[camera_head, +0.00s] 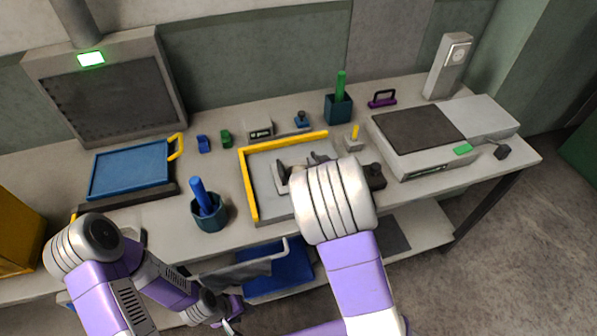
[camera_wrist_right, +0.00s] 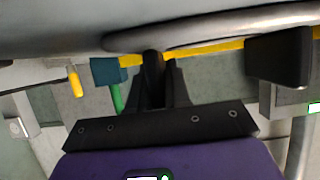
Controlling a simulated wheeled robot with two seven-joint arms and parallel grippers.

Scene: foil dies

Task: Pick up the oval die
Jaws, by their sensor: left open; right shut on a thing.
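My right gripper (camera_head: 300,168) is over the yellow-edged tray (camera_head: 249,187) in the middle of the bench, largely covered by its own wrist. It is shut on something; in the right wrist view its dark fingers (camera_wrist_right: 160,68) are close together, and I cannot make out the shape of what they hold. I cannot clearly pick out the oval die in either view. A small blue piece (camera_head: 203,144) and a small green piece (camera_head: 226,138) stand behind the tray's left side, both free. My left gripper (camera_head: 230,312) is open, low in front of the bench, away from these pieces.
A teal cup with a blue handle (camera_head: 204,197) stands left of the tray. Another cup with a green handle (camera_head: 340,108) is behind it. A blue-topped board (camera_head: 130,169) is at left, a flat machine (camera_head: 420,130) at right. Blue bins (camera_head: 280,272) sit below.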

